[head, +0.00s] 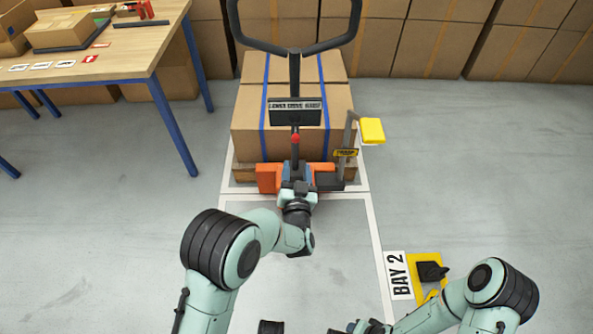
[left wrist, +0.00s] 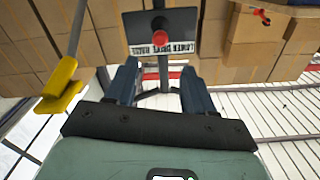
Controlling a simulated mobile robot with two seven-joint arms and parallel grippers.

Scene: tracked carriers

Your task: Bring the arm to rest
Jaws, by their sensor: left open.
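My left gripper (head: 296,170) is in front of the orange pallet truck (head: 269,179), just below the red knob (head: 295,139) on its upright post. In the left wrist view its two blue-grey fingers (left wrist: 163,82) are spread apart with nothing held between them. The red knob (left wrist: 159,24) shows beyond the fingertips, in front of a dark sign plate. Contact between the fingers and the truck cannot be made out.
Strapped cartons (head: 247,122) stand behind the truck's post, with a black handle loop (head: 296,52) above. A yellow pad (head: 372,131) sticks out at the right. A table (head: 134,56) stands at the left. A BAY 2 floor sign (head: 398,275) lies near my right arm. Open floor lies both sides.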

